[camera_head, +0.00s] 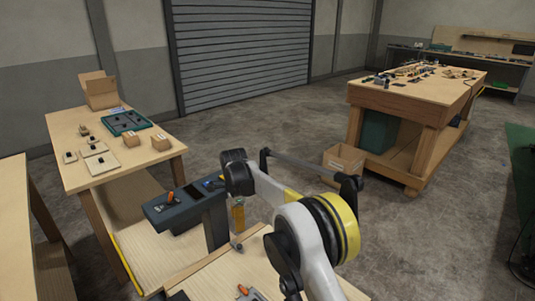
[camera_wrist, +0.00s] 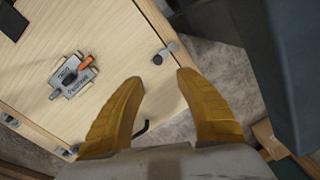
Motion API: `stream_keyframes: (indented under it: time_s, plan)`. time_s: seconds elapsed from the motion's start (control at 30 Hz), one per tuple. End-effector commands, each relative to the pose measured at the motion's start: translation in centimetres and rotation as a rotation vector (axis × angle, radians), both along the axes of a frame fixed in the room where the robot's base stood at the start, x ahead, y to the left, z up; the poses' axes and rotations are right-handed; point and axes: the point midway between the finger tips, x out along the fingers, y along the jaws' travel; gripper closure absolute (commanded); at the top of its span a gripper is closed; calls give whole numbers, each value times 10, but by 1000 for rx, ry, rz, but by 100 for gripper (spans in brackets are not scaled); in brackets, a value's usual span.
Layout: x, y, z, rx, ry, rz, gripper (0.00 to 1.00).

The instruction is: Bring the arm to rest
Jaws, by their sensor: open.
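My arm (camera_head: 315,235) is raised and bent over the near wooden table (camera_head: 205,280) in the head view. My gripper (camera_wrist: 160,79) has two yellow fingers that are apart, with nothing between them. In the head view my gripper (camera_head: 238,218) points down beside the dark grey console (camera_head: 160,212), just right of its post. The console carries an orange lever and a dark screen. Its dark side (camera_wrist: 268,60) fills the right of the wrist view, close to one finger.
A small grey plate with an orange lever (camera_wrist: 72,76) lies on the near table, left of my fingers in the wrist view. A side table (camera_head: 75,125) with boxes stands at left. A workbench (camera_head: 410,95) stands at right, with a cardboard box (camera_head: 343,162) near it. Open floor lies between.

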Motion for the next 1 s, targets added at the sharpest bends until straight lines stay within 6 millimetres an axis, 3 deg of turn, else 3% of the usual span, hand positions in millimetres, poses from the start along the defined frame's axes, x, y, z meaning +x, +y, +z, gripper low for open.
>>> stream_keyframes:
  time_s: [0.13,0.27,0.4,0.6,0.8,1.0]
  plan:
    - [-2,-33,48,9,-39,76,58]
    - [-15,-79,107,12,-98,195,58]
    - [-43,-131,162,1,-168,330,58]
    - [-105,-202,217,-42,-269,519,58]
    - [-183,-265,242,-119,-362,704,58]
    - [-266,-313,234,-228,-441,885,58]
